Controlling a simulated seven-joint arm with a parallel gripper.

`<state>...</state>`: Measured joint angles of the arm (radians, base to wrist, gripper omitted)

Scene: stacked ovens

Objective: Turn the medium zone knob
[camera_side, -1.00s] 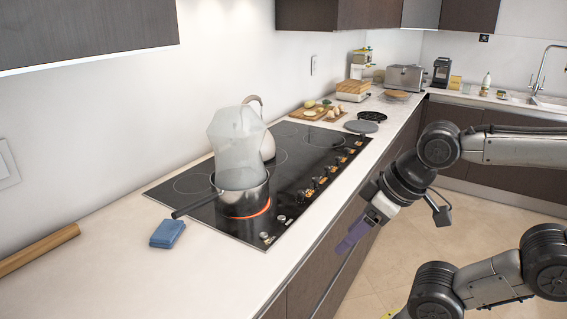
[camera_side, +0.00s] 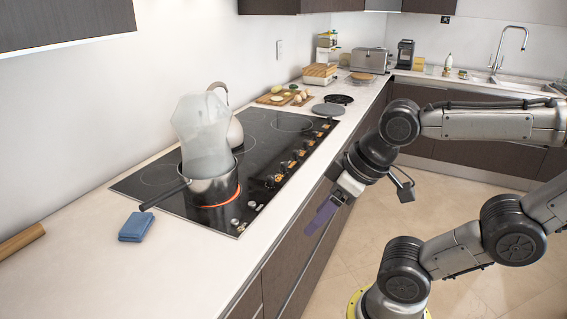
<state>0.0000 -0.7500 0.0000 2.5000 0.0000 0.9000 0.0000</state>
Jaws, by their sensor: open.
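The black cooktop (camera_side: 163,198) is set in the white counter. My gripper (camera_side: 318,220), with purple fingers, points down in front of the counter's edge, to the right of and below the knobs. It is open and touches nothing. The gap between its fingers is hard to see.
A blue cloth (camera_side: 136,227) lies on the counter left of the saucepan, whose handle points over the counter. A kettle (camera_side: 236,133) stands behind the steam. Cutting boards (camera_side: 284,97) and a toaster (camera_side: 369,60) are farther back. The space before the cabinets is free.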

